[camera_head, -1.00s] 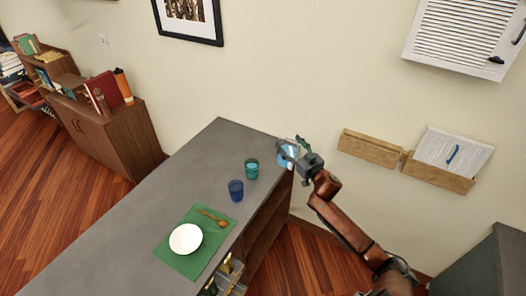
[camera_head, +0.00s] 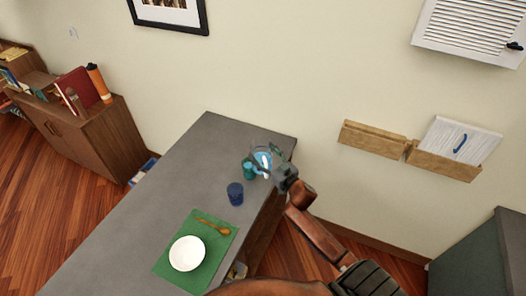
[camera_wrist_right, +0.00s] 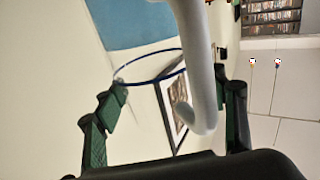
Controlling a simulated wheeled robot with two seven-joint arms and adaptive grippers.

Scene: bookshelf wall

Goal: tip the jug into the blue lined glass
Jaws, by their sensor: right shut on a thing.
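The jug (camera_head: 260,155) is clear with a blue rim, blue contents and a white handle (camera_wrist_right: 200,70). My right gripper (camera_head: 280,174) is shut on the handle, with a finger on each side of it in the right wrist view (camera_wrist_right: 170,108). The jug appears beside and partly over the teal glass (camera_head: 248,171) at the counter's far end; I cannot tell its height or exact tilt. A dark blue glass (camera_head: 235,194) stands upright nearer me, apart from the jug. Lines on either glass are too small to make out. My left gripper is out of view.
The grey counter (camera_head: 150,215) holds a green mat (camera_head: 218,246) with a white plate (camera_head: 187,253) and a wooden spoon (camera_head: 212,227). Wooden wall racks (camera_head: 374,140) hang to the right. The counter's middle left is clear.

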